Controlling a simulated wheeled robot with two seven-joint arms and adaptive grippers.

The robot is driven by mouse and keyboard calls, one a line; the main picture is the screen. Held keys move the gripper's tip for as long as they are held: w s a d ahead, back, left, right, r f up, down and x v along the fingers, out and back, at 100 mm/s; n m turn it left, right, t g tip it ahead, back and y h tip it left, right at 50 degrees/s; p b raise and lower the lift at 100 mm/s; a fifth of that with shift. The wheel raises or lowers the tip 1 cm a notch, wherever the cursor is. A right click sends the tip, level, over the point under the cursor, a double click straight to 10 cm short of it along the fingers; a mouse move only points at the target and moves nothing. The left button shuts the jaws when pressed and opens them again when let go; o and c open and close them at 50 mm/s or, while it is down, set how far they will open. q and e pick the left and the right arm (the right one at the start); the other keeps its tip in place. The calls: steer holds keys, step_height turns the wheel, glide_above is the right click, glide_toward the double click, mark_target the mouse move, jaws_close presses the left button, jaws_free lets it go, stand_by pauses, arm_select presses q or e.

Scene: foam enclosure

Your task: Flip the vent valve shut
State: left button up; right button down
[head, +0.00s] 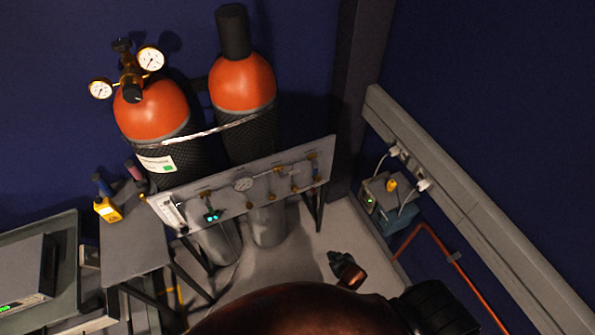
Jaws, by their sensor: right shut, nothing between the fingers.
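The valves include a brass one (280,170) right of the gauge and one (313,156) near the panel's right end. I cannot tell which is the vent valve, or how its handle is set; they are too small. My right gripper (335,256) is low, right of and below the panel, apart from it. It is small and dark in the picture, shut and empty. My left gripper is not in view.
Two orange-topped cylinders (242,82) stand behind the panel, the left one with a gauged regulator (130,75). A small table (132,240) with a yellow device (107,210) is left. A grey box (388,200) and red pipe (428,232) are right. Pale floor lies below the panel.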

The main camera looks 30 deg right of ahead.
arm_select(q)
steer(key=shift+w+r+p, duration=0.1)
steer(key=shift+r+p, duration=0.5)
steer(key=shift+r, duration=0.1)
arm_select(e)
steer(key=w+a+r+t, duration=0.1)
steer(key=w+r, duration=0.4)
steer(key=r, duration=0.8)
steer(key=w+a+r+t, duration=0.1)
steer(key=w+r+t, duration=0.3)
steer(key=r, duration=0.9)
steer(key=w+a+r+m+t, duration=0.1)
steer(key=w+a+r+t, duration=0.1)
steer(key=w+r, duration=0.6)
step_height(320, 180, up, 6)
steer(key=shift+f, duration=0.2)
glide_above(298, 171)
steer(key=s+a, duration=0.1)
steer(key=s, duration=0.1)
step_height(298, 171, down, 2)
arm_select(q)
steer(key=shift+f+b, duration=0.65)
arm_select(e)
steer(key=shift+w+f, duration=0.15)
steer(key=shift+f, duration=2.15)
